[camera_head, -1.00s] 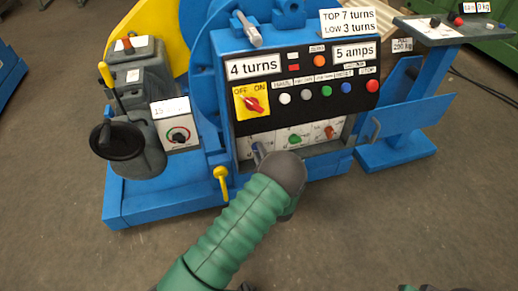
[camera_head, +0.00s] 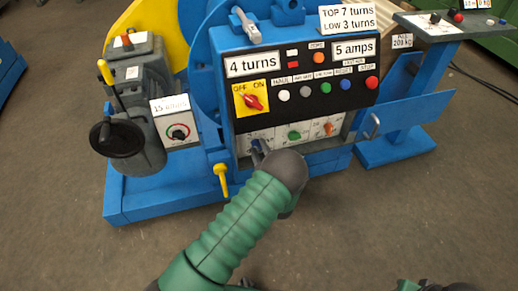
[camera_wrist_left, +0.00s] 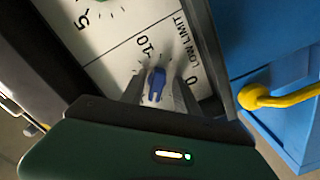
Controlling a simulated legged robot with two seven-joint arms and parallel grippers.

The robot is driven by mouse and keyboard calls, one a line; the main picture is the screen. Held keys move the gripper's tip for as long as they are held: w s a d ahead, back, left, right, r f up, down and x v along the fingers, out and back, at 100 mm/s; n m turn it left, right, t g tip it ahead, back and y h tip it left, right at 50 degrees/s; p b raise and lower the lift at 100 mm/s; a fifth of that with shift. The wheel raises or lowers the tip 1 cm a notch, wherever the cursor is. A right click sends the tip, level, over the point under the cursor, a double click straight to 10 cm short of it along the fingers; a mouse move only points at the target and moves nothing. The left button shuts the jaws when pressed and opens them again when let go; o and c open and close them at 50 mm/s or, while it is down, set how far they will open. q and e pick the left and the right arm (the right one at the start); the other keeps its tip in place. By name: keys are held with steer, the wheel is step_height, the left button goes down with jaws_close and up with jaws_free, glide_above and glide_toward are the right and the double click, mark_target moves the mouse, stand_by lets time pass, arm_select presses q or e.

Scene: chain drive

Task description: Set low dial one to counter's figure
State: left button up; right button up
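The low limit dial is a blue knob (camera_wrist_left: 156,84) on a white plate (camera_wrist_left: 118,62) marked "LOW LIMIT", with 0 and 10 on its scale in the left wrist view. I cannot tell its exact setting. My left gripper (camera_wrist_left: 158,94) has a finger on each side of the knob, with gaps showing, so it looks open around it. In the head view my left arm covers much of the gripper at the panel's lower left. A sign reading "4 turns" (camera_head: 253,65) is on the black panel (camera_head: 300,118).
A sign (camera_head: 347,18) reads "TOP 7 turns, LOW 3 turns". A green knob (camera_head: 294,135) and an orange knob (camera_head: 328,129) sit right of the low dial. A red switch (camera_head: 252,101) and several buttons are above. A yellow lever (camera_head: 221,178) hangs at lower left.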

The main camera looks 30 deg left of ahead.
arm_select(q)
steer(key=shift+r, duration=0.2)
steer(key=shift+s+d, duration=0.1)
steer(key=shift+s, duration=0.05)
steer(key=p+v, duration=0.5)
steer(key=v, duration=1.1)
steer(key=shift+d+f+p, duration=0.25)
steer(key=shift+p, duration=0.05)
steer(key=shift+s, duration=0.1)
